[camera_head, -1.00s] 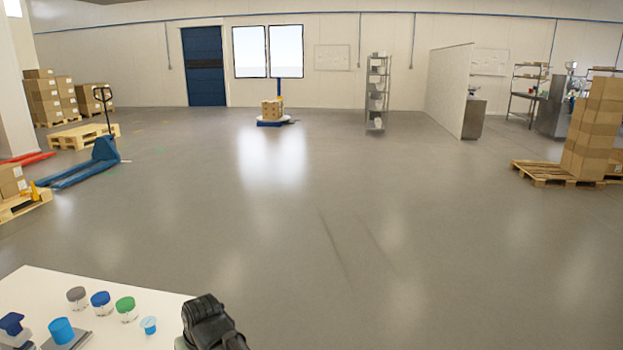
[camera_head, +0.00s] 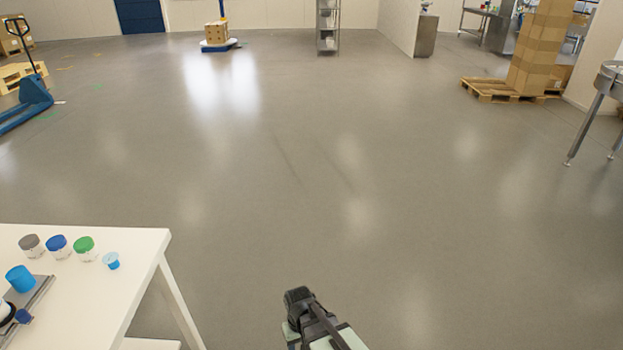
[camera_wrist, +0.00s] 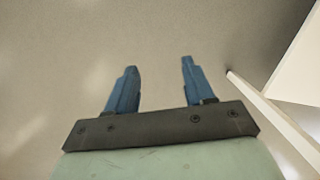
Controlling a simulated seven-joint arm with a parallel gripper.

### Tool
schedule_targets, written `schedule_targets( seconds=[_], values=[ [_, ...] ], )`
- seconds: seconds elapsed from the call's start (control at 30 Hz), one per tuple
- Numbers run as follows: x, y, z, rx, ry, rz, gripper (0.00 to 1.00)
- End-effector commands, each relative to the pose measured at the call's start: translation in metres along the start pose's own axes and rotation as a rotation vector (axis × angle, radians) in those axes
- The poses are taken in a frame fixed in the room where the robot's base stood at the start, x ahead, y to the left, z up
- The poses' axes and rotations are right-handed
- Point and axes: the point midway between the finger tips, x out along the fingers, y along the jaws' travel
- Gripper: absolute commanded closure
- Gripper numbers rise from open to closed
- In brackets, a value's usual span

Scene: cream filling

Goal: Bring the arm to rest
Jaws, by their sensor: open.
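My gripper (camera_wrist: 158,85) is open and empty in the wrist view, its two blue fingers apart over bare grey floor. In the head view my arm shows at the bottom centre, to the right of the white table (camera_head: 105,300), and its fingers cannot be made out there. In the wrist view the table (camera_wrist: 300,75) is at the right, apart from the fingers.
On the table are grey-lidded (camera_head: 31,246), blue-lidded (camera_head: 58,246) and green-lidded (camera_head: 86,249) jars, a small light-blue cup (camera_head: 111,261) and a blue cup (camera_head: 20,279). A steel-legged stand (camera_head: 595,110) is at the right. The floor between is clear.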

Motion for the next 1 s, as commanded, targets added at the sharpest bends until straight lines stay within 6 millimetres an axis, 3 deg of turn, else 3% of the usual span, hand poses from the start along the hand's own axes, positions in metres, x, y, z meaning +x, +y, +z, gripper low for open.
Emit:
schedule_targets(
  seconds=[0.2,0.5,0.8,1.0],
  values=[
    [0.054,0.048,0.054,0.091,-0.102,-0.004,0.47],
    [0.114,0.091,0.138,0.208,-0.238,-0.028,0.47],
    [0.160,0.109,0.226,0.311,-0.367,-0.067,0.47],
    [0.175,0.109,0.263,0.351,-0.420,-0.089,0.47]
  ],
)
